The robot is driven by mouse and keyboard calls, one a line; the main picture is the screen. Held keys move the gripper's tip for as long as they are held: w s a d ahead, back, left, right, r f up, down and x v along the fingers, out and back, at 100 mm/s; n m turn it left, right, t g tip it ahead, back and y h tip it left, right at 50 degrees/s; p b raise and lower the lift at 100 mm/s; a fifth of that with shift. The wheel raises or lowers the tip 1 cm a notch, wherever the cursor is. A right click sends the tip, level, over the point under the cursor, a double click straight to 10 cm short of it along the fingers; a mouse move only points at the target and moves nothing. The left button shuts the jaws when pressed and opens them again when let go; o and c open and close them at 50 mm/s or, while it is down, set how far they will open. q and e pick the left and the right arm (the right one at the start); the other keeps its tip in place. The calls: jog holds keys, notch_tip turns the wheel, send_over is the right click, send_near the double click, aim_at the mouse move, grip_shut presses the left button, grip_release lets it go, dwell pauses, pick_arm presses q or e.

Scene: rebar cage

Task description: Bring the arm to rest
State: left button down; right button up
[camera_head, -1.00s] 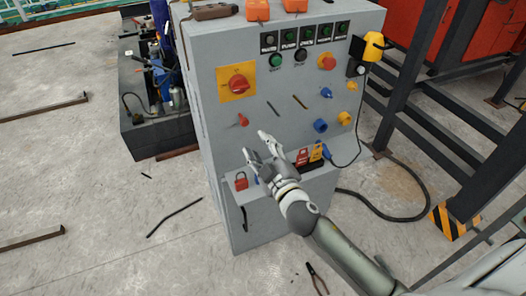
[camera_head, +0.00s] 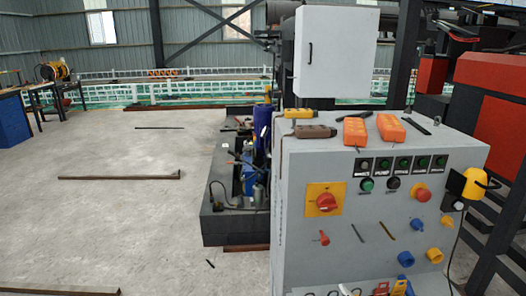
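The grey control cabinet (camera_head: 303,262) stands at the right of the head view, with its sloped panel facing me. My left gripper is not in view.
The panel carries a red rotary switch (camera_head: 326,202), a red lever (camera_head: 324,238) and blue knobs (camera_head: 405,258). Orange boxes (camera_head: 356,131) lie on top. A dark machine bed (camera_head: 228,222) stands behind, left. Bars (camera_head: 120,177) lie on the otherwise open floor at left.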

jog(key=s+d+f+m+g, duration=0.1)
jog(key=s+f+g, duration=0.45)
jog(key=f, duration=0.95)
jog(key=s+d+f+m+g, duration=0.2)
jog(key=s+f, duration=0.6)
jog(key=f, duration=0.7)
jog(key=s+f+m+g, duration=0.1)
jog(key=s+f+g, duration=0.1)
jog(key=s+f, duration=0.4)
jog(key=s+f+m+g, duration=0.1)
jog(key=s+f+g, duration=0.2)
jog(key=s, duration=1.3)
jog(key=s+f+m+g, duration=0.1)
jog(key=s+f+g, duration=0.1)
jog(key=s+f, duration=0.7)
jog(key=shift+s+a+f, duration=0.2)
jog(key=shift+s+a, duration=0.25)
jog(key=shift+s, duration=0.7)
jog(key=shift+g, duration=0.25)
